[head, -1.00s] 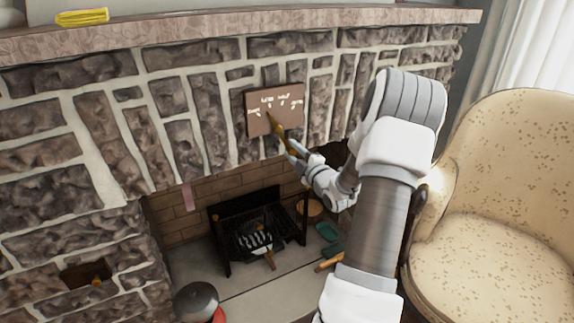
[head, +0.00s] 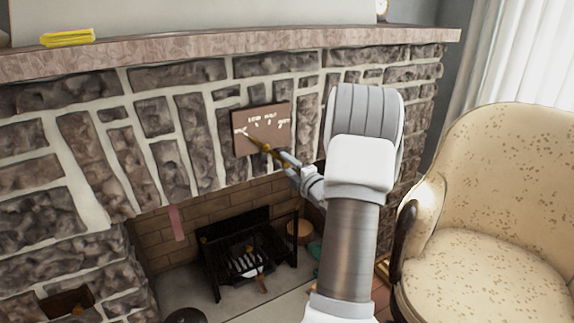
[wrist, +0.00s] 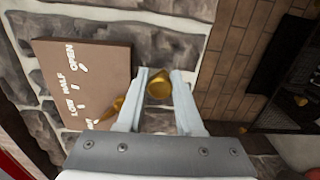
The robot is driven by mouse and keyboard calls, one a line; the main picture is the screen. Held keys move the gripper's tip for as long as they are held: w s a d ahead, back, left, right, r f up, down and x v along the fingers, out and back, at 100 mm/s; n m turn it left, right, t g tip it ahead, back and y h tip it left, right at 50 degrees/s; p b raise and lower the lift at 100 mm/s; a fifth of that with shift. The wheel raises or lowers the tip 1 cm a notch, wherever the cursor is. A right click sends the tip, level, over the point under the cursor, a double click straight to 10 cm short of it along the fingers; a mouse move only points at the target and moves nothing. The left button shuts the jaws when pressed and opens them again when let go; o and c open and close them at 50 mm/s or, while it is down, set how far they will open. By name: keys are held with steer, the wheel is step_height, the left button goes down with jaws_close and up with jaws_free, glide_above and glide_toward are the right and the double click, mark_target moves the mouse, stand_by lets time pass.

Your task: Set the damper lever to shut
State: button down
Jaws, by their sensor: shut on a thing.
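A brown damper plate (head: 277,118) with white labels and marks is on the stone fireplace front. Its gold lever (head: 254,142) slants up and left across the plate, its tip near the leftmost label. The plate also shows in the wrist view (wrist: 95,75), where OPEN, HALF and LOW are readable; the end label beyond LOW is partly hidden. My gripper (head: 279,156) is shut on the lever's gold knob (wrist: 160,86), which sits between the two fingers in the wrist view (wrist: 158,78). Part of the lever is hidden behind a finger.
A black grate (head: 245,255) stands in the brick firebox below. A cream armchair (head: 490,190) is close on the right of my arm. The stone mantel (head: 200,60) runs above the plate, with a yellow item (head: 67,37) on it.

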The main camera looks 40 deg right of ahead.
steer(key=shift+w+a, duration=0.1)
steer(key=shift+a, duration=0.05)
steer(key=c, duration=0.6)
jaws_free()
steer(key=shift+s, duration=0.25)
steer(key=p+v, duration=0.3)
steer(key=v, duration=1.4)
